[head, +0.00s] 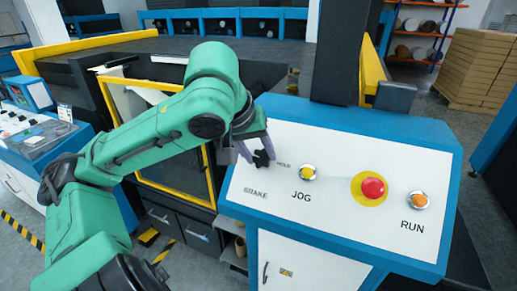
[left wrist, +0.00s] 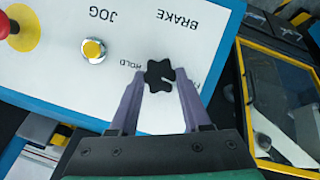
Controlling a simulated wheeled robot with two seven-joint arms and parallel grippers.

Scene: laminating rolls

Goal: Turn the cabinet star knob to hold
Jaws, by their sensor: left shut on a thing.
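The black star knob (head: 262,158) is on the left end of the white cabinet panel (head: 330,212), with the word HOLD to its right and BRAKE below it. It also shows in the left wrist view (left wrist: 159,76), with a pale pointer line on its face aimed roughly toward the lower right there. My left gripper (head: 256,152) is at the knob, its two fingers on either side of it and shut on it. The left wrist view shows the fingertips (left wrist: 160,82) against the knob's lower lobes. My right gripper is in neither view.
Right of the knob on the panel are the JOG button (head: 308,172), a red emergency button (head: 373,188) on yellow, and the RUN button (head: 418,200). A dark post (head: 341,50) rises behind the panel. A yellow-framed door (head: 165,140) stands to the left.

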